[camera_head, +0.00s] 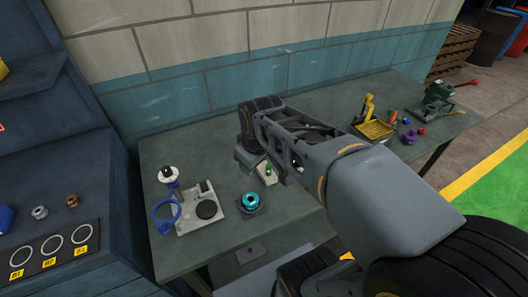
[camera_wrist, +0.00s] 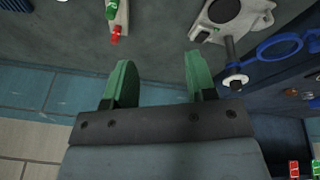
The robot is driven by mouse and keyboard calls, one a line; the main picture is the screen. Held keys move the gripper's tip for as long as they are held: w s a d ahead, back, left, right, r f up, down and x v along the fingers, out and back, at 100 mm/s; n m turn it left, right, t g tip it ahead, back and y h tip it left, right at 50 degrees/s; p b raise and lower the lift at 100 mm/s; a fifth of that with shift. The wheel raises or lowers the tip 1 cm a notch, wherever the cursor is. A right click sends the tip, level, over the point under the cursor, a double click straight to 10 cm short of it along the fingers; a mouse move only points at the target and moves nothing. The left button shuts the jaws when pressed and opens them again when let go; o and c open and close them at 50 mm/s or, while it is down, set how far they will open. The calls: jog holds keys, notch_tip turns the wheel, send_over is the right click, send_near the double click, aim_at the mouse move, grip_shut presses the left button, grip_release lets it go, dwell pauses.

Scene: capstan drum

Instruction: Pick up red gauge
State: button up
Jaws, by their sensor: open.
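A small red piece (camera_wrist: 116,34), which looks like the red gauge, is at the end of a pale block (camera_wrist: 122,18) in the wrist view. A green piece (camera_wrist: 109,8) sits beside it on the same block. The pale block also shows in the head view (camera_head: 270,178), with the green piece (camera_head: 268,168) on it; I cannot make out the red piece there. My gripper (camera_wrist: 158,62) has two green fingers spread wide with nothing between them. The red piece lies beyond the fingertips, off toward the left finger in the wrist view.
A grey fixture (camera_head: 200,208) with a black disc and a blue ring (camera_head: 166,214) stand at the bench's left. A teal ring part (camera_head: 251,201) is near the block. A yellow tray (camera_head: 374,128) and a green machine (camera_head: 440,94) are at right. A block wall (camera_head: 220,50) backs the bench.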

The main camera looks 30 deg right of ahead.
jog(key=w+d+f+n+g, duration=0.25)
jog(key=w+d+n, duration=0.25)
jog(key=w+n, duration=0.35)
jog(key=w+d+f+n+g, duration=0.1)
jog(key=w+d+f+n, duration=0.3)
jog(key=w+n, duration=0.45)
jog(key=shift+m, duration=0.3)
jog(key=f, duration=0.6)
jog(key=shift+w+d+f+p, duration=0.15)
jog(key=shift+w+f+p, duration=0.1)
jog(key=shift+p, duration=0.15)
jog(key=shift+w+d+f+p, duration=0.15)
jog(key=shift+f+p, duration=0.25)
jog(key=shift+f, duration=1.25)
jog(key=shift+w+f+p, duration=0.1)
jog(key=shift+f+p, duration=0.3)
jog(key=shift+f, duration=1.2)
jog(key=shift+c, duration=0.2)
grip_shut()
